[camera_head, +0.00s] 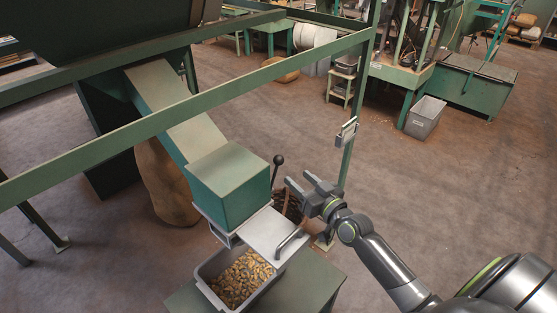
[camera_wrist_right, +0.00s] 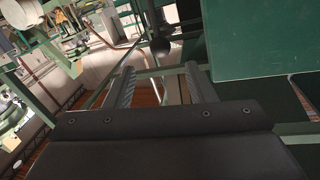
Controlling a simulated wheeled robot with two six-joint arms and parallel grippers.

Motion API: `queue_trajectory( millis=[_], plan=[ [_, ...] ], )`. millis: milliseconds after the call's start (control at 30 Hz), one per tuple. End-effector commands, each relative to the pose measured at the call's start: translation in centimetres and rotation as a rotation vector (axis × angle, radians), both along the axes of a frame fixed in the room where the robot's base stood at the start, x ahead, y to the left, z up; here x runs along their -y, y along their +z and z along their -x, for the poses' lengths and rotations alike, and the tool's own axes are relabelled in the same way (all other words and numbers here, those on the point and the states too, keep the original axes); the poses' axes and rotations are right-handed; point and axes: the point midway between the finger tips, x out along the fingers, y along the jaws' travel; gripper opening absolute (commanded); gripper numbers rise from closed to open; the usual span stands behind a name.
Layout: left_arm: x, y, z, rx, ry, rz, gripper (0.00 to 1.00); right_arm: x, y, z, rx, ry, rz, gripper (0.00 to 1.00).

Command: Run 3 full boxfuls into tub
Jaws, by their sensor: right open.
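A green box (camera_head: 228,185) sits at the foot of a sloping chute (camera_head: 175,105); its side also fills the upper right of the wrist view (camera_wrist_right: 262,40). Beneath it is a pale metal slide plate (camera_head: 270,230) with a bar handle (camera_head: 289,241). A grey tub (camera_head: 206,285) below holds brown nuts (camera_head: 241,278), partly covered by the plate. A lever with a black knob (camera_head: 278,159) stands beside the box. My right gripper (camera_head: 299,181) is open and empty, right of the knob. In the right wrist view the knob (camera_wrist_right: 160,46) shows just beyond its fingertips. My left gripper is out of view.
Green frame rails (camera_head: 200,104) cross in front of the chute, with a post (camera_head: 358,105) carrying a small metal fitting (camera_head: 347,131). A sack (camera_head: 163,185) stands behind the chute. A grey bin (camera_head: 425,117) is farther back.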

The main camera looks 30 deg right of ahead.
Motion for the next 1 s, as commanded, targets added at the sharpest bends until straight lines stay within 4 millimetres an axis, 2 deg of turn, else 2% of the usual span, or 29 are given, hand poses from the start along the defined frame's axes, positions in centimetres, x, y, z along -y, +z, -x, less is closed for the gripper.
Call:
queue_trajectory(
  millis=[33,300,500,700,1000],
  plan=[
    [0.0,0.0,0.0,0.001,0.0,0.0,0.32,-0.2,0.1,-1.1,0.002,0.001,-0.001,0.5],
    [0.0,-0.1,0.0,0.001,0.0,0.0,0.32,-0.9,0.0,-6.2,0.001,0.0,-0.001,0.5],
    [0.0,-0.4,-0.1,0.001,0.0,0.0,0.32,-1.3,0.0,-9.0,0.0,0.0,0.0,0.5],
    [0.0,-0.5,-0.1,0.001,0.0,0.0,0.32,-1.4,0.0,-10.3,-0.001,0.0,0.001,0.5],
    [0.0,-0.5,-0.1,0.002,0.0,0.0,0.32,-1.5,0.0,-10.4,0.0,0.0,0.001,0.5]
  ],
)
